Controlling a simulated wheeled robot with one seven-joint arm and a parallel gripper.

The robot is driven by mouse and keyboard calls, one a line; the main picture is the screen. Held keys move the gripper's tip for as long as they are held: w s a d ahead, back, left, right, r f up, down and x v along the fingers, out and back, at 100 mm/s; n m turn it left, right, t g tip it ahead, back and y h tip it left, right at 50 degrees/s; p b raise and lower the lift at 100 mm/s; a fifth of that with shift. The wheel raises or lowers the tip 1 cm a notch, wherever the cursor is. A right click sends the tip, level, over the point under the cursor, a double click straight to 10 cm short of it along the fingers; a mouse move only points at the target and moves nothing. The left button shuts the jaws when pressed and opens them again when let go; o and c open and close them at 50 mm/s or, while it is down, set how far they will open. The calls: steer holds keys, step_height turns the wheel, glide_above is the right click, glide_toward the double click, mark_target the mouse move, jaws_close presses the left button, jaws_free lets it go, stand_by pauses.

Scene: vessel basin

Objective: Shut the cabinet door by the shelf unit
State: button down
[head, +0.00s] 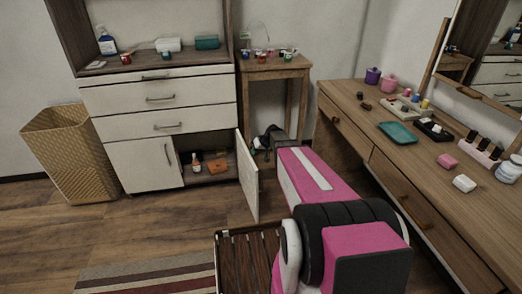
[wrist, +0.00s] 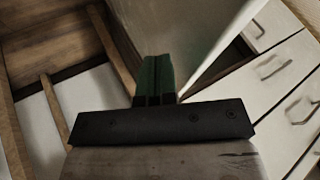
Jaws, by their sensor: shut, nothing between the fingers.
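The cabinet door (head: 247,177) is a white panel with a wooden edge. It stands open, swung out from the right side of the shelf unit (head: 158,108). The open compartment behind it (head: 208,180) shows a bottle and an orange item inside. My gripper (head: 267,140) is partly hidden behind my pink arm in the head view, close to the right of the door. In the wrist view my gripper (wrist: 155,78) has its green fingers together and empty. The door (wrist: 205,45) rises just right of the fingers there; I cannot tell whether they touch.
A small wooden side table (head: 275,68) stands right of the shelf unit, behind my gripper. A long wooden dresser (head: 400,170) lines the right side. A slatted wooden bench (head: 248,262) is in front, and a wicker basket (head: 70,155) stands at left. Floor left of the door is clear.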

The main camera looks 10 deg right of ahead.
steer(key=shift+s+a, duration=0.1)
steer(key=shift+a, duration=0.4)
